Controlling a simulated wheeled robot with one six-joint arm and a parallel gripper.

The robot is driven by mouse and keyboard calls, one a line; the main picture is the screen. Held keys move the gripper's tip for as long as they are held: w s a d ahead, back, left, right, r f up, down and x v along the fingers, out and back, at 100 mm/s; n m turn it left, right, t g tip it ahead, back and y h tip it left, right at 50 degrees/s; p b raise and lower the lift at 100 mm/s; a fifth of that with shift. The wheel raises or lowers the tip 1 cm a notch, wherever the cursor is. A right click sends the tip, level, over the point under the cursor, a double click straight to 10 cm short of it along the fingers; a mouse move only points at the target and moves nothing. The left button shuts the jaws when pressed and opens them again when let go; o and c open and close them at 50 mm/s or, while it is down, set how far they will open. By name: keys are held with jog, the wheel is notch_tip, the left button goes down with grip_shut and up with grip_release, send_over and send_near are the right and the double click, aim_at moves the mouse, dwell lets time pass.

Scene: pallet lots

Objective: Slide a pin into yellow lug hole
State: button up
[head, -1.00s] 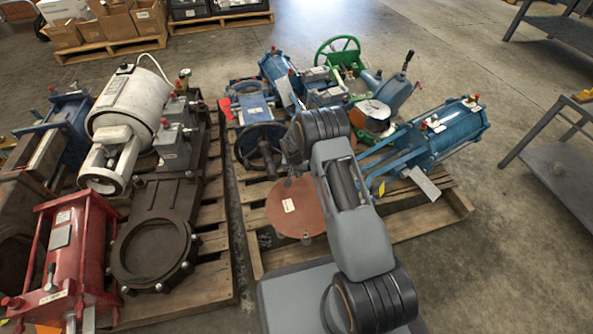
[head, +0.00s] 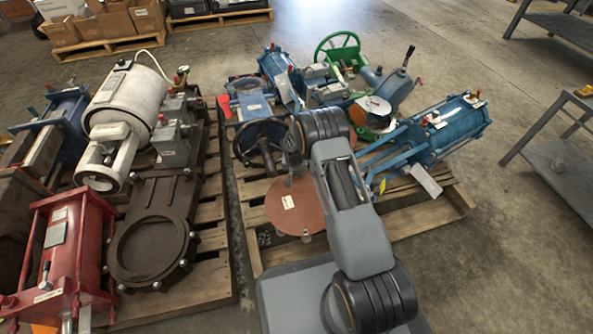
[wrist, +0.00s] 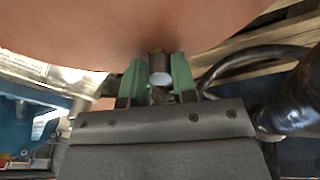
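In the wrist view, my gripper's green fingers (wrist: 160,82) stand on either side of a short dark metal pin (wrist: 159,63) with a pale round end. The fingers appear closed on its sides. A broad reddish-brown disc fills the top of that view, close beyond the pin. In the head view, this disc (head: 290,215) lies on the middle pallet, left of my arm; my gripper is hidden there. A small yellow piece (head: 382,187) shows by the blue cylinder valve's near end; I cannot tell whether it is the lug, and no hole is visible.
The blue cylinder valve (head: 455,125), a black handwheel (head: 260,146) and a green handwheel (head: 338,48) crowd the middle pallet. A left pallet holds a white actuator (head: 125,100) and red frame (head: 65,255). Grey shelving (head: 560,165) stands right. Floor between is clear.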

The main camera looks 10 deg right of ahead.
jog(key=o, duration=0.5)
jog(key=shift+c, duration=0.2)
jog(key=shift+r, duration=0.1)
notch_tip(320, 180, up, 14)
jog(key=s+a+p, duration=0.1)
jog(key=s+p, duration=0.1)
jog(key=p, duration=0.4)
jog(key=shift+a+f, duration=0.25)
jog(key=shift+w, duration=0.1)
notch_tip(320, 180, up, 21)
jog(key=p, duration=1)
send_over(294, 179)
jog(key=s, duration=0.3)
jog(key=s+d+r+n+p, duration=0.1)
jog(key=s+r+p, duration=0.25)
jog(key=r, duration=0.45)
jog(key=s+r+n+p, duration=0.1)
jog(key=s+r+p, duration=0.3)
jog(key=r, duration=0.5)
jog(key=s+r+n+t+p, duration=0.1)
jog(key=s+r+p, duration=0.7)
jog(key=r, duration=0.4)
jog(key=s+r+n+t+y+p, duration=0.1)
jog(key=s+r+p, duration=0.8)
jog(key=r+p, duration=0.2)
notch_tip(294, 179, up, 2)
jog(key=shift+r, duration=0.2)
